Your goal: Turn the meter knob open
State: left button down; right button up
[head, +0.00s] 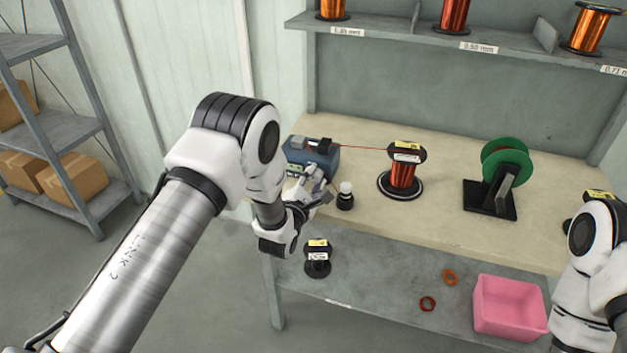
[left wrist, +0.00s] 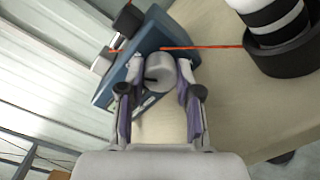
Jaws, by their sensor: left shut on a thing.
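The blue meter box (head: 322,160) stands at the left end of the workbench, and it also shows in the left wrist view (left wrist: 112,88). Its round grey knob (left wrist: 160,68) sits between the fingertips of my left gripper (left wrist: 160,76). The gripper is shut on the knob, one finger on each side. In the head view my left gripper (head: 308,188) is at the front of the box, and its fingers hide the knob there. My right arm shows at the right edge, but its gripper is out of view.
A thin copper wire runs from the box to a copper spool (head: 403,178). A small black-and-white item (head: 345,196) stands close right of my left gripper. A green reel (head: 507,158) stands farther right. A pink bin (head: 510,308) and a dark spool (head: 318,266) are on the lower shelf.

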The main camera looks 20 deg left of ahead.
pick_arm(q)
jog(key=shift+n, duration=1.1)
jog(key=c, duration=0.8)
grip_release()
jog(key=s, duration=1.2)
jog(key=shift+a, duration=0.4)
